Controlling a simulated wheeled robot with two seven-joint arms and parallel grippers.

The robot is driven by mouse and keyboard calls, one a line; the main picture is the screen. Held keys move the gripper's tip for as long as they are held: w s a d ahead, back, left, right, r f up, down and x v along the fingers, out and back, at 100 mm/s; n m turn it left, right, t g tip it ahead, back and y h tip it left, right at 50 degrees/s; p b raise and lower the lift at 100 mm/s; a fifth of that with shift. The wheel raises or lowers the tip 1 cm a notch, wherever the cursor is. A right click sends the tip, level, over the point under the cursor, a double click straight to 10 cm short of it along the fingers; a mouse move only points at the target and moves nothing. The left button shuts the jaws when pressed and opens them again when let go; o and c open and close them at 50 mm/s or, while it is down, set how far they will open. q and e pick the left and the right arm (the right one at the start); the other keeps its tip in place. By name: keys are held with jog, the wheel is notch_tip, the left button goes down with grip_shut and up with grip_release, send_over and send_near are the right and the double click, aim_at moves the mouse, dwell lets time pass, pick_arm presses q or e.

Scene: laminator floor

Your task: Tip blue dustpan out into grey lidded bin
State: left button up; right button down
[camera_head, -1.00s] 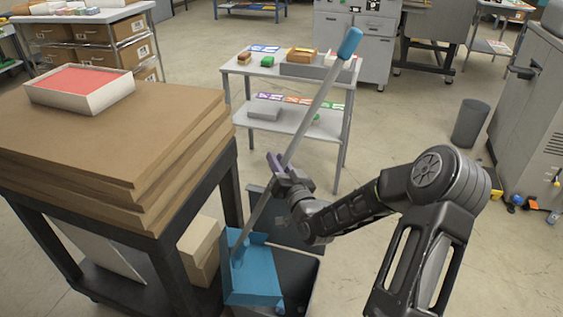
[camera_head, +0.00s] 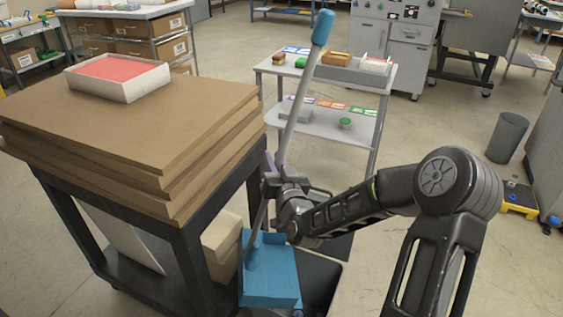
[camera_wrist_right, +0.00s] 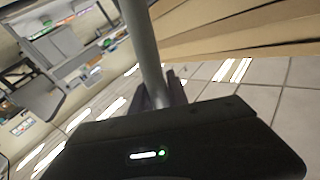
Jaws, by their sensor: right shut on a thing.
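The blue dustpan (camera_head: 272,285) hangs low beside the cardboard stack, its long grey handle (camera_head: 302,95) rising to a blue grip at the top. My right gripper (camera_head: 275,178) is shut on the handle, well above the pan. The handle leans slightly to the right at its top. The grey handle also crosses the right wrist view (camera_wrist_right: 145,50), between the fingers (camera_wrist_right: 160,92). A dark grey bin (camera_head: 322,278) stands just right of the pan and partly beneath it; its lid appears raised behind, partly hidden by my arm. The pan's contents cannot be made out. My left gripper is out of view.
A dark cart with stacked brown boards (camera_head: 130,130) and a white tray (camera_head: 118,88) on top stands close on the left. A tan box (camera_head: 222,245) is beside the pan. A grey shelf table (camera_head: 325,120) stands behind.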

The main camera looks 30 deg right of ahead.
dwell(0.3)
jog(key=w+a+f+n+b, duration=0.1)
jog(key=w+a+b, duration=0.3)
jog(key=a, duration=0.5)
jog(key=shift+w+n, duration=0.2)
jog(key=shift+n, duration=0.5)
jog(key=shift+f, duration=0.1)
